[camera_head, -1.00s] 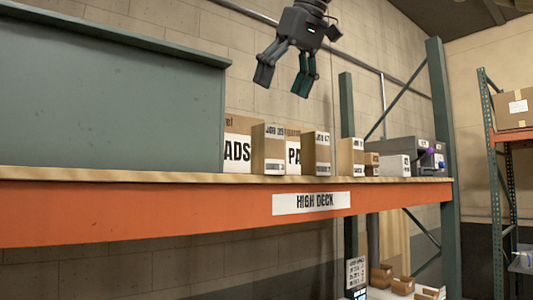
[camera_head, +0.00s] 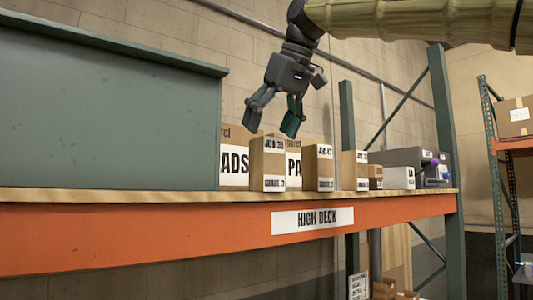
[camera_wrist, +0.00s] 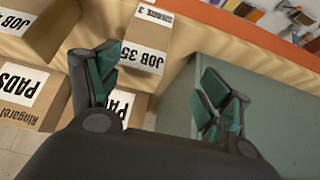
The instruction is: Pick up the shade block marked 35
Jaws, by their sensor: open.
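The block marked JOB 35 (camera_wrist: 148,42) is a brown carton with a white label. In the head view it is the leftmost small carton (camera_head: 267,165), standing upright on the shelf. My gripper (camera_head: 269,132) is open and empty just above it. In the wrist view, my gripper (camera_wrist: 163,92) has its fingers spread, and the block shows beyond and partly behind the left finger. I see no contact with the block.
A second job carton (camera_head: 318,167) and a third (camera_head: 354,170) stand to the right. Larger cartons marked PADS (camera_head: 234,163) stand behind. A green panel (camera_head: 110,110) closes off the left. The orange beam (camera_head: 130,235) edges the shelf.

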